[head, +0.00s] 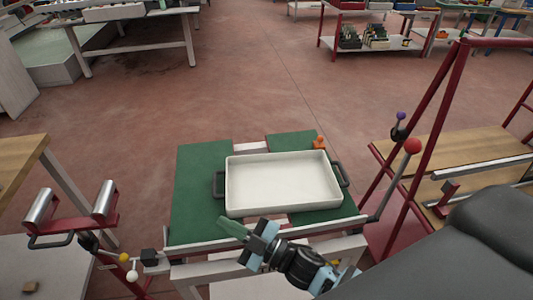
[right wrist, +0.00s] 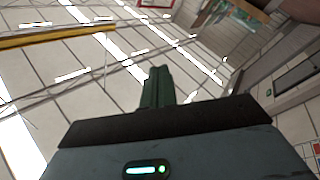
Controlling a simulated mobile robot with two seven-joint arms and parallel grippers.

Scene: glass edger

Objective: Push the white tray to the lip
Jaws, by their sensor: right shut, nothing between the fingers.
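The white tray (head: 283,182) is empty and shallow, with a dark handle at each of its left and right ends. It lies slightly turned on the green-topped stand (head: 200,195). A pale raised lip (head: 320,227) runs along the stand's near edge, with a strip of green between it and part of the tray. My right gripper (head: 232,228) is shut and empty, its green fingers together near the tray's near left corner, overlapping the lip in the picture. Its closed fingers (right wrist: 158,87) also show in the right wrist view. My left gripper is out of view.
An orange piece (head: 319,142) stands at the stand's far right corner. A red frame with a red-knobbed lever (head: 412,147) rises on the right. Metal rollers on a red bracket (head: 75,222) are at the left.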

